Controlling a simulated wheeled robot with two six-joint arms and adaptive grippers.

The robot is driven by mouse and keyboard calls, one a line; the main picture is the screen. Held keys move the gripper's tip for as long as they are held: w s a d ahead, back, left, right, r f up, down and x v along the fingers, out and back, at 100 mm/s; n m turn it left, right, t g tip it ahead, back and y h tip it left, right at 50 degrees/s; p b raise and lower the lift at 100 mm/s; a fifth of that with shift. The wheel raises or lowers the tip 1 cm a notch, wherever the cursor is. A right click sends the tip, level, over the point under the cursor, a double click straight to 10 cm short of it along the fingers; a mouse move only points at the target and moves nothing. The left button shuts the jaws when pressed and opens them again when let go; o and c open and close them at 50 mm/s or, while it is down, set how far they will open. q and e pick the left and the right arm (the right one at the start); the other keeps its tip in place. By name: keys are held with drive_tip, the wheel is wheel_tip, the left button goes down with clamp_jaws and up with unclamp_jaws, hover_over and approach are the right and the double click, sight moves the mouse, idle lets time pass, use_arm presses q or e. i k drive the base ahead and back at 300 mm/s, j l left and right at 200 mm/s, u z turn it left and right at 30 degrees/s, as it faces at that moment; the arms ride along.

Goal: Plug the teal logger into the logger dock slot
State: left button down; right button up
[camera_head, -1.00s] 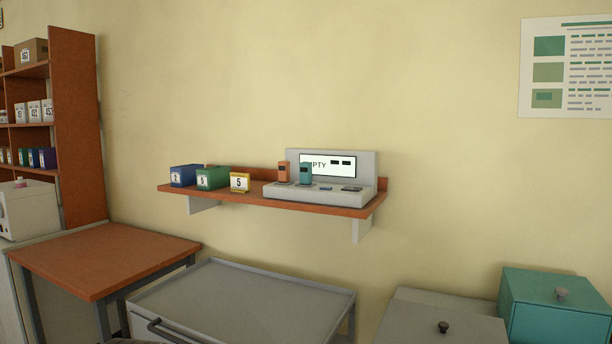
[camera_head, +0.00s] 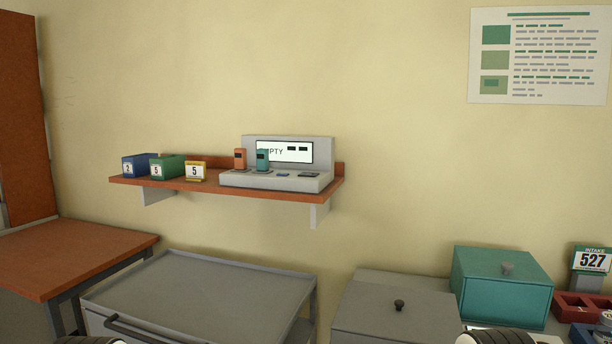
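The teal logger (camera_head: 262,160) stands upright at the dock on the wall shelf, just right of an orange logger (camera_head: 240,158). The grey logger dock (camera_head: 232,180) has a back panel with a screen, whose text is partly hidden by the loggers; "PTY" is readable. Two low dark or blue patches show on the dock's top to the right of the teal logger; I cannot tell whether they are empty slots. Dark and white parts at the bottom edge look like pieces of my arms. Neither gripper's fingers show.
The wall shelf (camera_head: 215,189) also holds blue, green and yellow numbered boxes. Below are a grey cart (camera_head: 210,295), a wooden table (camera_head: 70,255), a grey box (camera_head: 390,320) and a teal box (camera_head: 500,285). An intake sign (camera_head: 592,260) reads 527.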

sight(262, 155)
drive_tip(key=i+j+z, duration=0.15)
drive_tip(key=z, duration=0.2)
drive_tip(key=i+j+z, duration=0.15)
drive_tip(key=j+z, duration=0.2)
drive_tip(key=i+j+z, duration=0.1)
drive_tip(key=z, duration=0.2)
drive_tip(key=i+j, duration=0.1)
drive_tip(key=j, duration=0.4)
drive_tip(key=i+j+z, duration=0.1)
drive_tip(key=j, duration=0.35)
drive_tip(key=i+j, duration=0.15)
drive_tip(key=j, duration=0.35)
drive_tip(key=z, duration=0.05)
